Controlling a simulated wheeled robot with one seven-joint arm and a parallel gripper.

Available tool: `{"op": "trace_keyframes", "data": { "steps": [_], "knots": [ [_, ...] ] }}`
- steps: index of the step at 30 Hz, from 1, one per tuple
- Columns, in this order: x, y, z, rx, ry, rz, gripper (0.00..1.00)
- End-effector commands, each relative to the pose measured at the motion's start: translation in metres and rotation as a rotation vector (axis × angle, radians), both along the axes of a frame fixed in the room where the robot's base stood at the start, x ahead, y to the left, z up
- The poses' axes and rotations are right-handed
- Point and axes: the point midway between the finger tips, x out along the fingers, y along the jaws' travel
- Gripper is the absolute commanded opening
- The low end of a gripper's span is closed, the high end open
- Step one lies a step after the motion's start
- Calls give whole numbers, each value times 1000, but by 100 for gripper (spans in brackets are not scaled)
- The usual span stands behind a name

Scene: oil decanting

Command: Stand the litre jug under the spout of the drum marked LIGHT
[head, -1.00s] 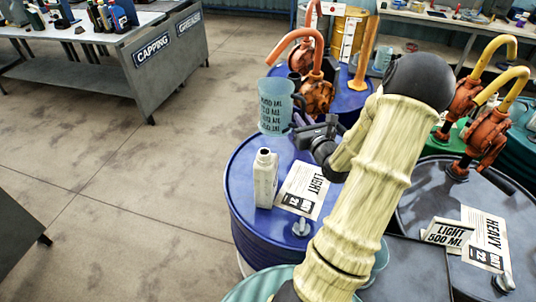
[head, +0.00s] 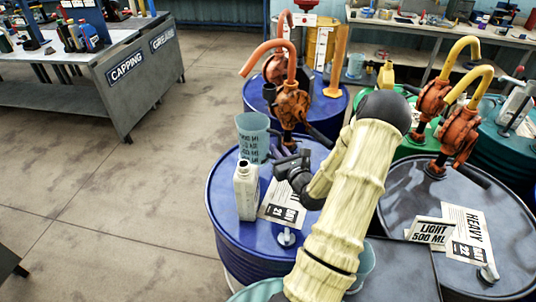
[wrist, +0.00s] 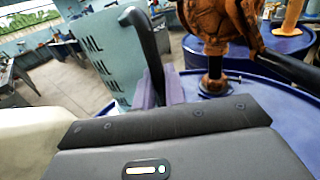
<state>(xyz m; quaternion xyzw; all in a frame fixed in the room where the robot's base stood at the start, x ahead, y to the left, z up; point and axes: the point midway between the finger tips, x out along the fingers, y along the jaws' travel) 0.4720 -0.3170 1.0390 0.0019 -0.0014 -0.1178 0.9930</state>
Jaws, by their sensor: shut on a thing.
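The litre jug (head: 253,135), translucent light blue with dark volume marks, is upright over the blue drum marked LIGHT (head: 225,238). My gripper (head: 273,155) is shut on the jug's handle, from the right. The wrist view shows the jug (wrist: 112,58), its dark handle and the lilac fingers (wrist: 158,90). The drum's orange spout (head: 262,54) curves left from its rusty pump (head: 292,103); its tip appears above the jug's mouth in the head view.
The white bottle (head: 246,193) stands on the LIGHT drum close in front of the jug, beside the label card (head: 283,206). Another blue drum (head: 325,103) stands behind. Open floor lies left.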

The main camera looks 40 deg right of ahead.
Motion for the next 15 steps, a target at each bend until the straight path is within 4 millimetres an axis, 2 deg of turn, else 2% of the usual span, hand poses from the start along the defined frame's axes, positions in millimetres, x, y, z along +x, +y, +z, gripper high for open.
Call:
{"op": "trace_keyframes", "data": {
  "steps": [13, 15],
  "knots": [
    [0, 1, -74, 3, -1, -1, 0],
    [17, -3, -69, -4, -4, 3, 0]
  ]
}}
